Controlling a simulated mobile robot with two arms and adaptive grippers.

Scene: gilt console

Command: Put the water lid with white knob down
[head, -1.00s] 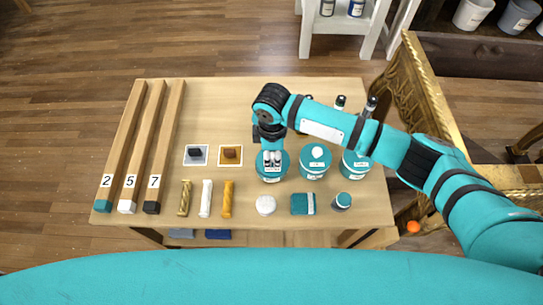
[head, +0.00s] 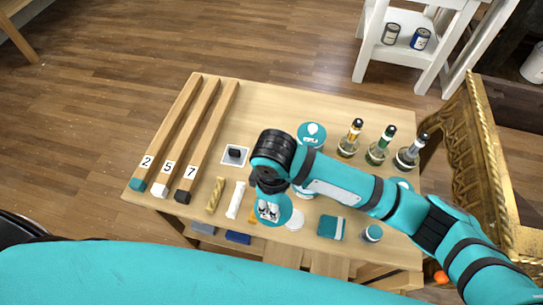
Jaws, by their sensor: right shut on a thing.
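My right gripper (head: 268,208) points down and is shut on a teal round lid (head: 283,219), the water lid. It holds the lid above the front middle of the table, over the orange roll's area. The knob is hidden between the fingers. Another teal round top with a white knob (head: 312,134) sits farther back on the table (head: 270,103). Part of a teal tub (head: 404,183) shows behind my right arm on the right. Other tubs are mostly hidden under that arm. My left gripper is out of view.
Three bottles (head: 378,150) stand at the back right. A white round thing (head: 294,221), a teal sponge (head: 332,228) and a small jar (head: 372,233) line the front. Three numbered wooden bars (head: 189,125) lie at left. The table's back middle is clear.

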